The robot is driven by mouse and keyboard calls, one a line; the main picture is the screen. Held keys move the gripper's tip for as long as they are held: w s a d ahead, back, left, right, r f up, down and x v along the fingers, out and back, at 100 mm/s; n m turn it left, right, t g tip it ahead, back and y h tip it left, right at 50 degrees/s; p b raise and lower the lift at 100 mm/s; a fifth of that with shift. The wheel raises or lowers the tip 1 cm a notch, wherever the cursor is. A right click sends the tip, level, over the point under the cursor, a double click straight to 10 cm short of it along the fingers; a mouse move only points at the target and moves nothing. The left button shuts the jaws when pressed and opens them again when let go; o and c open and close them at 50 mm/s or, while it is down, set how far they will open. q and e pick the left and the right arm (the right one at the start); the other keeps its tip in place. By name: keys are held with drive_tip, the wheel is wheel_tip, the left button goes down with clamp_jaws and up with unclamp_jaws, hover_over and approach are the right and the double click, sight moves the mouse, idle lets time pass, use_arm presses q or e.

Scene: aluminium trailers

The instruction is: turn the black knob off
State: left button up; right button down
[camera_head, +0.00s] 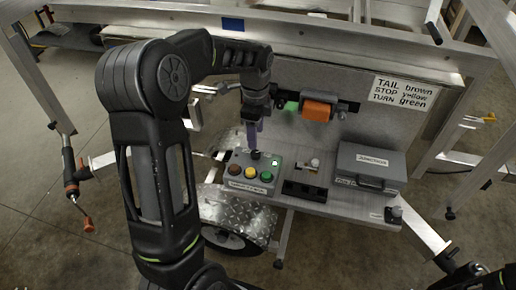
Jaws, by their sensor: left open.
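The black knob (255,155) stands on the top of a grey control box (235,170), at its back edge. Brown, yellow and green round buttons sit in front of it on the same box. My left gripper (254,142) comes down from above with its fingers pointing at the knob. It is open, and its fingertips are just above or around the knob; I cannot tell whether they touch it. The knob's pointer direction is too small to read. Dark parts at the lower right corner seem to be my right gripper (462,268), cut by the frame edge.
The box stands on a metal shelf of an aluminium trailer. To its right are a black block (304,191) and a grey case (368,166). A wheel and a tread-plate fender (240,215) lie below.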

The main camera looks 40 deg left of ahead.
sight(256, 153)
use_arm(q)
wheel_tip(256, 153, down, 8)
drive_tip(key=shift+r+p, duration=0.2)
drive_tip(key=shift+p, duration=0.1)
drive_tip(key=shift+c, duration=0.2)
clamp_jaws()
idle(0.4)
